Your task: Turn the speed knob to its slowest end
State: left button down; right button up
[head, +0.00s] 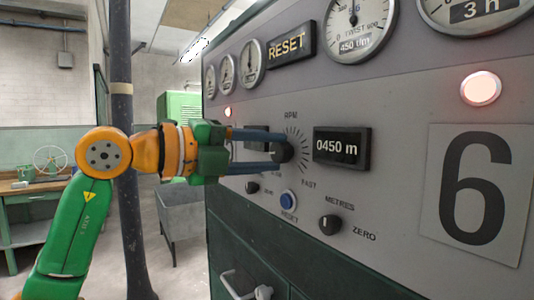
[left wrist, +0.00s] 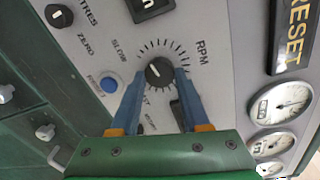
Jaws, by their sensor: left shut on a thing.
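The speed knob (head: 285,152) is a dark round knob on the grey panel, inside a ring of tick marks under the word RPM. It also shows in the left wrist view (left wrist: 158,72), with a light pointer mark on its face and the label SLOW to its upper left. The FAST label is partly hidden by a finger there. My left gripper (head: 280,151) reaches in from the left with its two blue fingers on either side of the knob, shut on it. In the left wrist view the fingertips (left wrist: 159,76) flank it. My right gripper is in neither view.
A display reading 0450 m (head: 342,147) sits right of the knob. A blue reset button (head: 288,200) and a METRES/ZERO knob (head: 330,224) lie below. Gauges and a RESET sign (head: 287,46) are above. A dark post (head: 121,60) stands behind my left arm.

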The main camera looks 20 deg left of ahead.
pick_arm(q)
jog(key=n, duration=0.6)
jog(key=shift+r+h, duration=0.1)
jog(key=shift+h, duration=0.2)
dwell(0.4)
jog(key=shift+c, duration=1.9)
grip_release()
jog(key=shift+a, duration=0.1)
jog(key=shift+b, duration=0.3)
jog(key=shift+s+a, duration=0.25)
jog(key=b+v, duration=0.2)
jog(key=v, duration=0.4)
